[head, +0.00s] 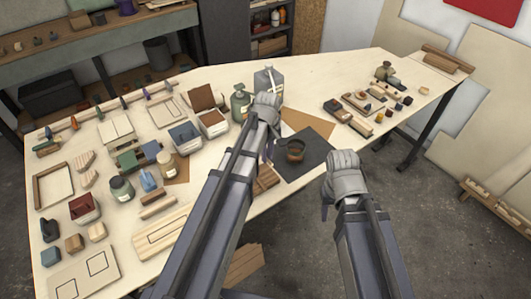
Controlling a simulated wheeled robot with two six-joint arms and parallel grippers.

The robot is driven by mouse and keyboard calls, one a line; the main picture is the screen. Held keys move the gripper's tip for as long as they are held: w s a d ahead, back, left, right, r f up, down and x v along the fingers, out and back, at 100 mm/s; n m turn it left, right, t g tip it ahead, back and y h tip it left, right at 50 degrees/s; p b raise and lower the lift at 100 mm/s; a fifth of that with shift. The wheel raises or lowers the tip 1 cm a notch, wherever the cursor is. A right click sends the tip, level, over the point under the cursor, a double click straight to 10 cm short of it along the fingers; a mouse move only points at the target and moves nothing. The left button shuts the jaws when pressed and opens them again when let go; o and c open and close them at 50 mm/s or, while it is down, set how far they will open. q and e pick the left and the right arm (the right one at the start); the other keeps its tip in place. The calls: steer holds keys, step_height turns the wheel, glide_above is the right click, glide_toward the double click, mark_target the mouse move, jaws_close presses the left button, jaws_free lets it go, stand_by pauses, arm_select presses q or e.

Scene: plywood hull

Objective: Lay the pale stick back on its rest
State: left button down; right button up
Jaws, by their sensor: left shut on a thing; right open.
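My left gripper (266,152) is over the table's middle, near the dark grey mat. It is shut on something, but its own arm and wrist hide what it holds. My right gripper (326,203) is open beside the table's front edge, right of the mat. Two short pale wooden pieces (158,207) lie left of my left arm, above a pale board with a drawn outline (163,230). I cannot tell whether either is the pale stick or part of its rest.
The dark mat (312,158) bears a brown round container (295,151). A grey jug (267,78) and a green bottle (240,102) stand behind my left gripper. Jars, boxes and trays crowd the table's left. Small blocks (356,103) lie at the right; bare tabletop (330,75) shows behind them.

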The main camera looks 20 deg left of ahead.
arm_select(q)
steer(key=b, duration=0.5)
glide_above(273, 179)
steer(key=shift+a+f, duration=0.15)
steer(key=shift+f, duration=1.1)
steer(key=shift+a+f, duration=0.1)
steer(key=shift+f, duration=1.15)
steer(key=shift+s+d+f+b, duration=0.1)
steer(key=shift+d+f+b, duration=0.15)
steer(key=shift+f+b, duration=0.5)
steer(key=shift+f, duration=0.1)
steer(key=c, duration=0.8)
jaws_free()
step_height(273, 179, up, 8)
steer(key=p, duration=0.8)
